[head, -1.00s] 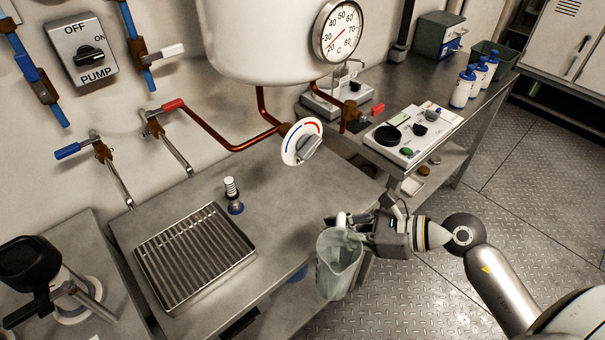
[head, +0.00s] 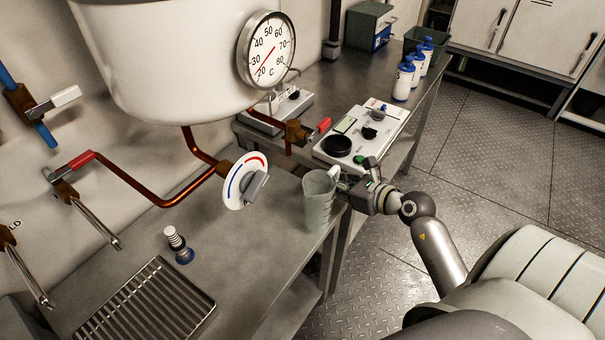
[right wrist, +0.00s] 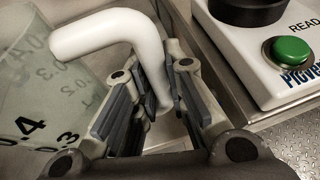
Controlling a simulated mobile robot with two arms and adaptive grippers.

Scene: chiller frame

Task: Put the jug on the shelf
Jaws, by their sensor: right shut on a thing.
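The jug (head: 320,205) is translucent, with measuring marks and a white handle. It is upright at the right end of the steel bench (head: 230,245), close to its edge; I cannot tell whether it touches the top. My right gripper (head: 345,186) is shut on the handle from the right. In the right wrist view the handle (right wrist: 115,30) passes down between the fingers (right wrist: 150,85), and the jug body (right wrist: 40,95) is at the left, partly cut off. A lower shelf (head: 290,308) shows under the bench. My left gripper is not in view.
A white tank with a dial gauge (head: 266,50) hangs above the bench, with a round valve knob (head: 246,182) left of the jug. A stirrer plate (head: 362,136) stands behind my gripper. A drain grate (head: 150,305) and a white-topped blue fitting (head: 178,245) are at lower left.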

